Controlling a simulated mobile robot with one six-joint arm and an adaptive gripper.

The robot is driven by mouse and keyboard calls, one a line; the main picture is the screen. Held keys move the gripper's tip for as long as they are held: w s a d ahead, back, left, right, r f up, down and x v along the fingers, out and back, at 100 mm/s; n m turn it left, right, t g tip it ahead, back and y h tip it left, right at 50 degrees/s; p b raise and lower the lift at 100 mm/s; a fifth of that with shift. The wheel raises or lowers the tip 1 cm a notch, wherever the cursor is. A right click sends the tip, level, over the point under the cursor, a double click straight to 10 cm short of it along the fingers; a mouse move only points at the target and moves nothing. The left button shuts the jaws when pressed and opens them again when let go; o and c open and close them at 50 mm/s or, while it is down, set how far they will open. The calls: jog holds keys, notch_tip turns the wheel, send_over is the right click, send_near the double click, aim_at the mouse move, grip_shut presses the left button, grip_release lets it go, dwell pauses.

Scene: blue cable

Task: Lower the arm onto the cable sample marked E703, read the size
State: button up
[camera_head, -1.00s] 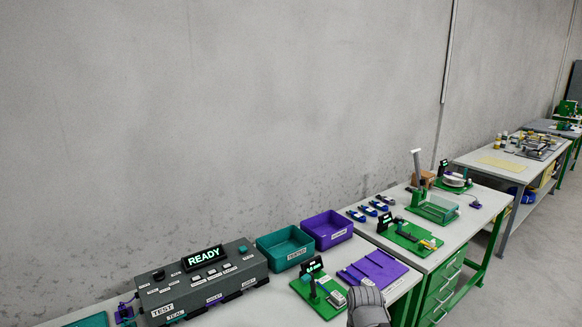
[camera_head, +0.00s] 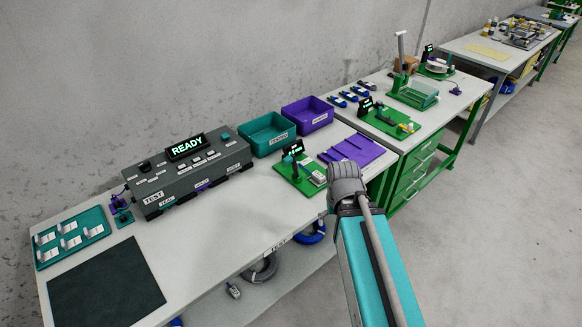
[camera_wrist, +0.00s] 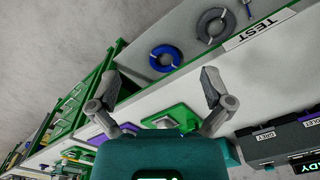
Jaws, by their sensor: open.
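A green-based bench gauge (camera_head: 297,174) with a dark upright, a small lit display and a pale block stands near the front of the grey table. A second green device (camera_head: 390,119) with a display stands on the bench beyond. I cannot read the mark E703 anywhere, and I cannot tell which piece is that cable sample. My gripper (camera_wrist: 160,80) is open and empty in the wrist view, its two grey fingers spread wide. In the head view my arm shows, but the fingers do not.
A dark tester (camera_head: 190,175) reads READY. Teal bin (camera_head: 268,135), purple bin (camera_head: 307,115) and purple tray (camera_head: 350,151) surround the gauge. A teal tray with several white cards (camera_head: 70,237) and a dark mat (camera_head: 105,286) lie left. Blue coil (camera_wrist: 166,57) and grey coil (camera_wrist: 211,25) are below.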

dwell(0.3)
jog(key=shift+w+f, duration=0.1)
jog(key=shift+f, duration=0.05)
jog(key=c, duration=0.4)
jog(key=w+a+f+m+t+h+b, duration=0.1)
jog(key=w+a+m+h+b, duration=0.1)
jog(key=w+h+b, duration=0.1)
jog(key=w+a+f+m+t+h+b, duration=0.1)
jog(key=w+a+m+h+b, duration=0.1)
jog(key=w+h+b, duration=0.1)
jog(key=w+a+f+m+t+h+b, duration=0.1)
jog(key=w+a+f+h+b, duration=0.1)
jog(key=w, duration=0.4)
jog(key=shift+w+a+m+h+b, duration=0.1)
jog(key=shift+w+m+h+b, duration=0.4)
jog(key=shift+b, duration=0.8)
jog(key=shift+c, duration=0.2)
jog(key=w+a+r+m+t+h+b, duration=0.2)
jog(key=a+t+b, duration=0.1)
jog(key=a, duration=0.5)
jog(key=w+a+r+m+t+h+b, duration=0.2)
jog(key=w+a+r+t+h+b, duration=0.1)
jog(key=a, duration=0.6)
jog(key=shift+w+a+m+t+h+b, duration=0.15)
jog(key=shift+w+m+t+h+b, duration=0.2)
jog(key=shift+t+b, duration=0.4)
